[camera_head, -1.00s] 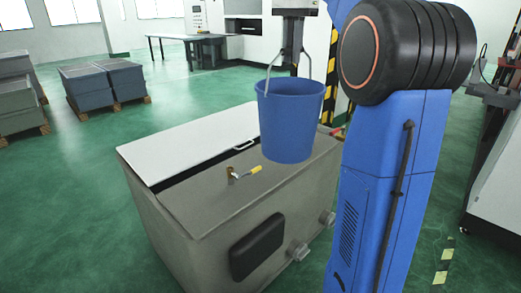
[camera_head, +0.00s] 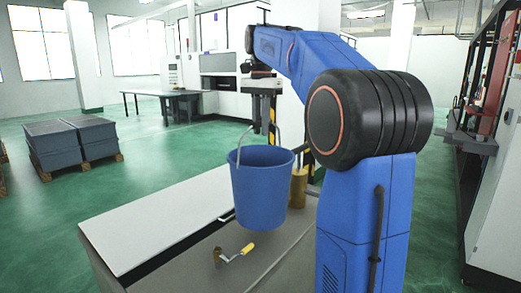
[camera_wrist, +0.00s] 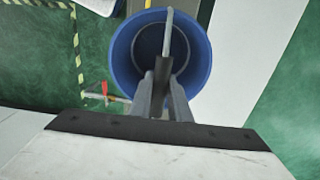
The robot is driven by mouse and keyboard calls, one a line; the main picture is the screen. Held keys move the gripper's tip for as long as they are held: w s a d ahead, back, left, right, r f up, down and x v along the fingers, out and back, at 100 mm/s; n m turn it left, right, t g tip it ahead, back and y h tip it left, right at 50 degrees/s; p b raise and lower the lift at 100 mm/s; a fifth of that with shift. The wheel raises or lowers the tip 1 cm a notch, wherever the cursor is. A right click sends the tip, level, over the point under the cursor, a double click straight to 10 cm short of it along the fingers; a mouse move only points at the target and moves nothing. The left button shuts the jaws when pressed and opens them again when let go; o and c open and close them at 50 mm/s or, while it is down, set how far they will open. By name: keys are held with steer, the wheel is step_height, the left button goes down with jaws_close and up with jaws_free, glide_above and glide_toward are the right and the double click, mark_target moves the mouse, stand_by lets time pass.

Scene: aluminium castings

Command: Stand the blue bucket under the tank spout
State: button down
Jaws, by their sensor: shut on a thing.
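The blue bucket (camera_head: 262,195) hangs upright by its wire handle from my gripper (camera_head: 264,122). In the wrist view my gripper (camera_wrist: 163,78) is shut on the handle, with the round bucket (camera_wrist: 125,55) below it, looking empty inside. In the head view the bucket appears in front of and above a grey box with a white lid. A lever with a yellow grip (camera_head: 247,249) sits on the box top. A tan cylinder (camera_head: 299,188) shows partly behind the bucket. I cannot tell which part is the tank spout.
The grey box (camera_head: 190,270) with its white lid (camera_head: 150,225) fills the lower middle. Dark crates on pallets (camera_head: 75,140) stand at the left, a table (camera_head: 165,95) at the back, and machinery (camera_head: 485,130) at the right. Green floor (camera_head: 60,220) is open at left.

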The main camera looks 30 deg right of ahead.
steer(key=shift+f, duration=2.8)
steer(key=c, duration=1.7)
jaws_free()
steer(key=shift+f, duration=0.15)
steer(key=shift+o, duration=0.2)
step_height(320, 180, up, 12)
steer(key=shift+r, duration=0.15)
